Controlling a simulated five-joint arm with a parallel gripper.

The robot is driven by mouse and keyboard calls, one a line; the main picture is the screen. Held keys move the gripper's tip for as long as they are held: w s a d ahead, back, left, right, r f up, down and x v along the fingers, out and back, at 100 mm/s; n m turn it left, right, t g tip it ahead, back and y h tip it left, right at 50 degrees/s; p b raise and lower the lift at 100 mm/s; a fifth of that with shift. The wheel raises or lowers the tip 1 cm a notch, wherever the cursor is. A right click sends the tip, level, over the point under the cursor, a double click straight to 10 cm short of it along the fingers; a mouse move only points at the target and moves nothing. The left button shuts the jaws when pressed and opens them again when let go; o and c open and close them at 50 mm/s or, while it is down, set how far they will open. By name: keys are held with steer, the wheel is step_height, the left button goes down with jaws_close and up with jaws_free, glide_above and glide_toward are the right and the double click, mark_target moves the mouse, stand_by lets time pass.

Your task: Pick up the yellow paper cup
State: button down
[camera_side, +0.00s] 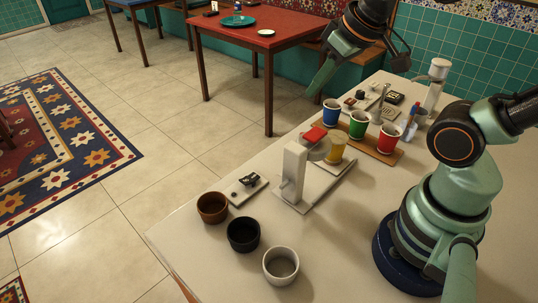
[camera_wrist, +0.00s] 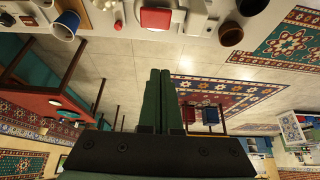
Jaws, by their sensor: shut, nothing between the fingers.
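The yellow paper cup (camera_side: 336,150) stands upright in the side view, on the flat base of a white stand device (camera_side: 293,170). The device's red-topped head (camera_side: 314,134) is beside the cup's upper part and partly hides it. My gripper (camera_side: 317,90) is shut and empty, up in the air beyond the counter's far edge, well above and apart from the cup. In the wrist view my shut fingers (camera_wrist: 161,74) point at the floor and the device's red top (camera_wrist: 156,18) shows near the upper edge. I cannot make out the yellow cup clearly there.
Blue (camera_side: 331,112), green (camera_side: 358,124) and red (camera_side: 388,138) cups stand on a wooden board (camera_side: 398,154) behind the yellow cup. Brown (camera_side: 212,207), black (camera_side: 243,234) and white (camera_side: 281,266) bowls stand at the front left.

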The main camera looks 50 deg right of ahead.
jaws_free()
steer(key=m+g, duration=0.6)
steer(key=m, duration=1.2)
glide_above(337, 137)
steer(key=s+a, duration=0.1)
steer(key=a, duration=0.1)
step_height(337, 137, down, 8)
steer(key=r, duration=0.1)
steer(key=shift+f, duration=6.2)
